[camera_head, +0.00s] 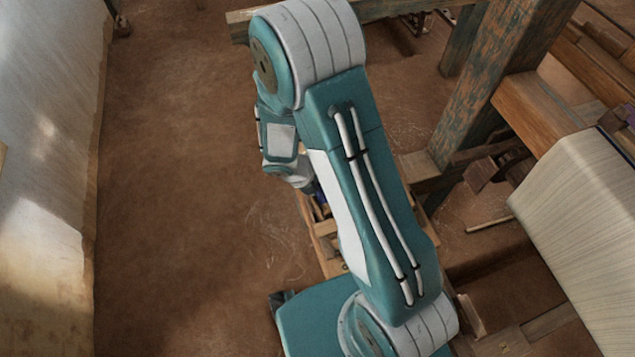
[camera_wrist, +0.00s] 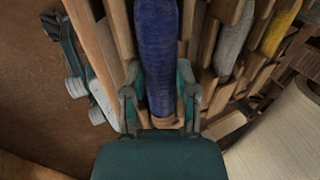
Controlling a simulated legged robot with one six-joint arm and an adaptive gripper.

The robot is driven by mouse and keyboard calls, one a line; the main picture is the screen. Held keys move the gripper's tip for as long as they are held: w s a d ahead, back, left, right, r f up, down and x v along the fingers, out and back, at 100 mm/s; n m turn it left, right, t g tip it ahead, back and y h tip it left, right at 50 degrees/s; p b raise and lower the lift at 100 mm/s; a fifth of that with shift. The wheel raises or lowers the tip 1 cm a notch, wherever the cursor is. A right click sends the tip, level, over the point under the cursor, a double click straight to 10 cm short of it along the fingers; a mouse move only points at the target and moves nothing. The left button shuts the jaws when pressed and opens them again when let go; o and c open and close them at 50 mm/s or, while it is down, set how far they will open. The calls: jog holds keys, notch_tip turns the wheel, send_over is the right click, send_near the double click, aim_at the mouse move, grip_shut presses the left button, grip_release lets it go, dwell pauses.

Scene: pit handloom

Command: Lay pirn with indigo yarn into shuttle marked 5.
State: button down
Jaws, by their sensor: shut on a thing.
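The pirn with indigo yarn (camera_wrist: 157,45) runs upright through the middle of the wrist view, its wooden end toward my palm. My gripper (camera_wrist: 159,82) has one finger on each side of it and is shut on it. Wooden shuttle-like pieces (camera_wrist: 119,30) lie alongside and beneath it. I cannot tell whether the pirn touches them or hangs above. No number 5 mark is readable in either view. In the head view my arm hides most of the gripper and pirn.
To the right in the wrist view are a pirn with grey yarn (camera_wrist: 233,38) and one with yellow yarn (camera_wrist: 281,27) among wooden pieces. The loom's pale cloth (camera_head: 575,200) and upright post (camera_head: 490,85) stand at right. The earthen floor (camera_head: 190,200) at left is clear.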

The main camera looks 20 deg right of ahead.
dwell(0.3)
jog(key=shift+c, duration=1.5)
grip_release()
jog(key=shift+r, duration=4)
